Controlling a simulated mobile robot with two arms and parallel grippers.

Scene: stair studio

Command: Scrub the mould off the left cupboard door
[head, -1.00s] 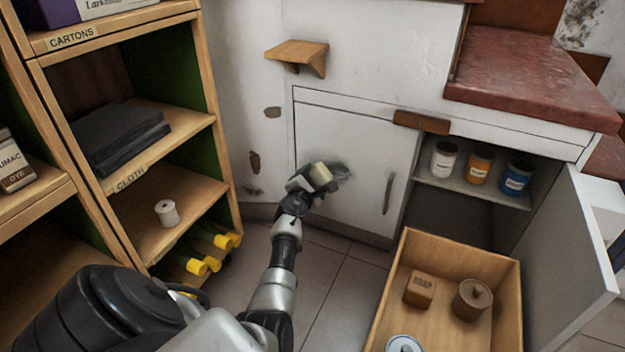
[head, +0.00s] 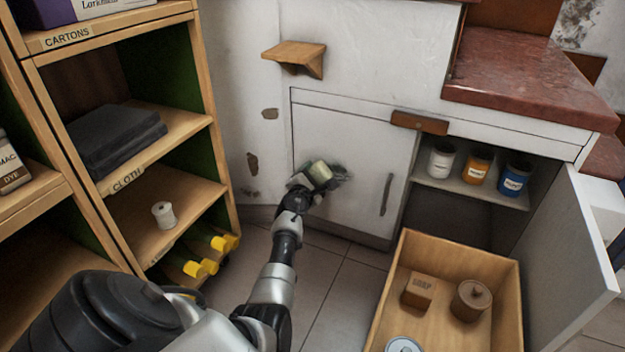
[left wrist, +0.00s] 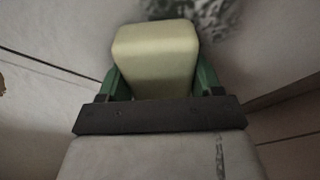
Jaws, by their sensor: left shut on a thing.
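The left cupboard door (head: 365,155) is white and shut, with a dark upright handle on its right side. A dark mould patch (head: 341,174) is on its lower left part; it also shows at the top of the left wrist view (left wrist: 205,18). My left gripper (head: 305,181) is shut on a pale yellow-green sponge-like block (head: 320,172), held in front of the door at the left part of the mould. In the left wrist view the block (left wrist: 155,55) sits between green fingers. Whether it touches the door I cannot tell. My right gripper is not in view.
An open wooden drawer or crate (head: 514,305) with a soap block (head: 419,290) and a lidded pot (head: 471,300) stands at the lower right. The right cupboard door (head: 570,225) hangs open, showing several jars. Wooden shelves (head: 200,125) stand at the left. A small bracket shelf (head: 294,54) juts out above.

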